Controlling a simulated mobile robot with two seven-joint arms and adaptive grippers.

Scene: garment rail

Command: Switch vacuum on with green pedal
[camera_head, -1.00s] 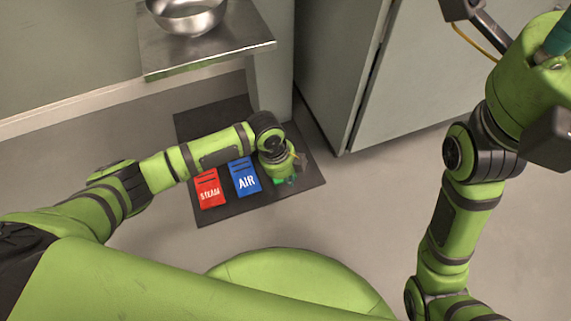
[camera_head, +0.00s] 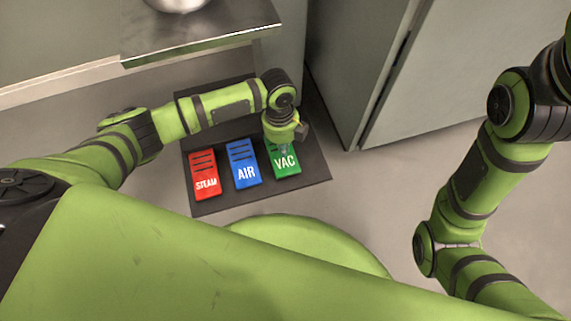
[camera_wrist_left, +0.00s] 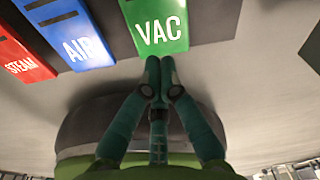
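The green pedal marked VAC (camera_head: 285,162) is the rightmost of three pedals on a dark floor mat. It also shows at the top of the left wrist view (camera_wrist_left: 160,22). My left gripper (camera_head: 284,148) points down over the upper part of the green pedal in the head view. In the left wrist view its two teal fingertips (camera_wrist_left: 160,64) are together with nothing between them, just below the pedal's lettered edge. I cannot tell whether they touch the pedal. My right arm runs out at the right edge, and its gripper is out of view.
The blue AIR pedal (camera_head: 243,164) and the red STEAM pedal (camera_head: 204,176) stand to the left on the dark mat (camera_head: 313,172). A metal shelf (camera_head: 190,38) with a bowl (camera_head: 180,4) is above left. A grey cabinet (camera_head: 450,80) stands behind right.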

